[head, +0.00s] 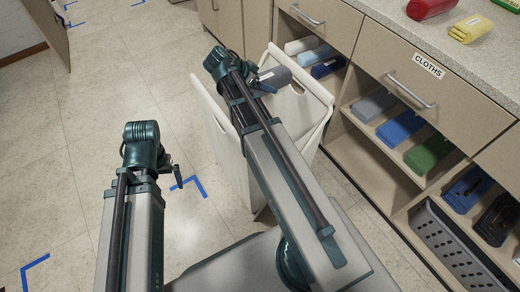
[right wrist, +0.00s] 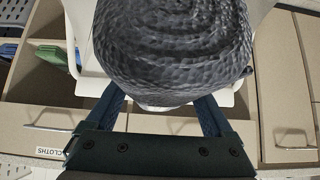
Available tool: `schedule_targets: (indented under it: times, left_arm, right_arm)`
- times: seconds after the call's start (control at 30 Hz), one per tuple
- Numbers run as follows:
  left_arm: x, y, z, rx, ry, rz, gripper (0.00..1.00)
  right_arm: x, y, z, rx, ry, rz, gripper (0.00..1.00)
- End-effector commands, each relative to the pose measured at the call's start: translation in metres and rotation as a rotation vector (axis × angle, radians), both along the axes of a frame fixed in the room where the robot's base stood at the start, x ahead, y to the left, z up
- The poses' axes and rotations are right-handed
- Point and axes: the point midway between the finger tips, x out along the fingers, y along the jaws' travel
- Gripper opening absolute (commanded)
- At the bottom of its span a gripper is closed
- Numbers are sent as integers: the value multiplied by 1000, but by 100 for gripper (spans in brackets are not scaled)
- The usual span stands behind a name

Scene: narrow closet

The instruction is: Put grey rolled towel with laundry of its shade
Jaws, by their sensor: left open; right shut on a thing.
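The grey rolled towel (head: 276,78) is held in my right gripper (head: 262,86), above a white laundry hamper (head: 304,108) with cut-out handles. In the right wrist view the towel (right wrist: 175,45) shows as a dark grey textured roll, with the blue fingers (right wrist: 163,105) at its lower edge. The hamper's white rim also shows behind it there. The hamper's contents are hidden by my right arm and the towel. My left gripper (head: 174,172) is open and empty over the floor at left; its fingers are small and partly hidden.
A cabinet marked "CLOTHS" (head: 429,65) stands at right. A grey basket (head: 455,245) sits lower.

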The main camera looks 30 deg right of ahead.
Motion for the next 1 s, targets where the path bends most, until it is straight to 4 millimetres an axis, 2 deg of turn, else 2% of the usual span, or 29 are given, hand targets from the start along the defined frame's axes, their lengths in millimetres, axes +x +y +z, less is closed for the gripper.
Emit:
schedule_targets:
  times: [0.03,0.1,0.4,0.43,0.5,0.77,0.87,1.0]
  left_arm:
    - [0,0,-10,1,0,0,100]
    - [0,0,-13,2,-1,-1,100]
    - [0,0,-13,3,-1,-1,100]
    - [0,0,-13,3,-1,-1,100]
    - [0,0,-13,3,-1,-1,100]
    - [0,0,-11,3,-1,-1,100]
    - [0,0,-3,2,-1,0,100]
    - [0,0,17,-1,0,0,100]
  right_arm:
    - [0,0,-10,-1,0,0,16]
    - [0,0,-13,-1,0,0,16]
    - [0,0,-13,-1,0,0,16]
    - [0,0,-13,-1,0,0,90]
    - [0,0,-13,-1,0,0,100]
    - [0,1,-11,0,0,0,100]
    - [-1,7,-3,0,0,1,100]
    - [-2,24,18,0,0,3,100]
